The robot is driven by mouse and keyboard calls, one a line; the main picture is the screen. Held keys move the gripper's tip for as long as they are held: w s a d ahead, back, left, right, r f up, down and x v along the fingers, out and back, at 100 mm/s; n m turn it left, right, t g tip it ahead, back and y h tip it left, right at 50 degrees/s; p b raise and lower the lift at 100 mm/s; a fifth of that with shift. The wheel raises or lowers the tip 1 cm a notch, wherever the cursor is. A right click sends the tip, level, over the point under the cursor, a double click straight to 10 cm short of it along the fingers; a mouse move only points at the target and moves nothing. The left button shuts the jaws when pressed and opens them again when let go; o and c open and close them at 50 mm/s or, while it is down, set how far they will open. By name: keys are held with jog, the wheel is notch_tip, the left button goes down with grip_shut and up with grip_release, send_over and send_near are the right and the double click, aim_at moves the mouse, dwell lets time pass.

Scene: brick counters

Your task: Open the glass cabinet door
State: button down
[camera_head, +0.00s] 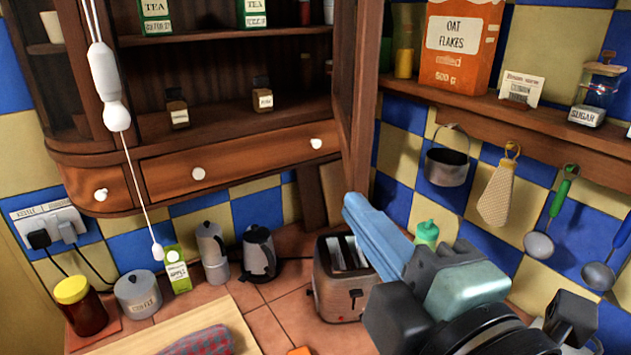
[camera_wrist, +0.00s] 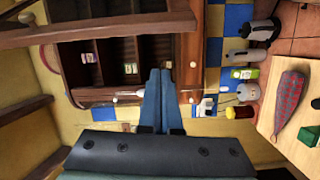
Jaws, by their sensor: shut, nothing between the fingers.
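The brown wooden cabinet (camera_head: 235,155) hangs on the wall, its shelves uncovered at the front. Its door (camera_head: 358,85) stands swung outward at the right side, seen nearly edge-on. My gripper (camera_head: 352,205) has blue fingers, shut and empty. It is below and in front of the door, apart from it. In the wrist view the fingers (camera_wrist: 158,76) point at the cabinet. Whether the door holds glass is hard to see.
A toaster (camera_head: 343,280) stands on the counter below my gripper. A kettle (camera_head: 259,253), moka pot (camera_head: 213,252) and jars are to its left. A shelf (camera_head: 500,110) with oat flakes (camera_head: 462,40) and hanging utensils is at right. A white lamp cord hangs in front of the cabinet.

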aim_at(351, 173)
jog(key=w+a+n+p, duration=0.2)
jog(key=w+a+p, duration=0.3)
jog(key=w, duration=0.4)
jog(key=d+p, duration=0.2)
jog(key=d, duration=0.2)
jog(key=shift+d, duration=0.1)
jog(key=shift+f, duration=0.1)
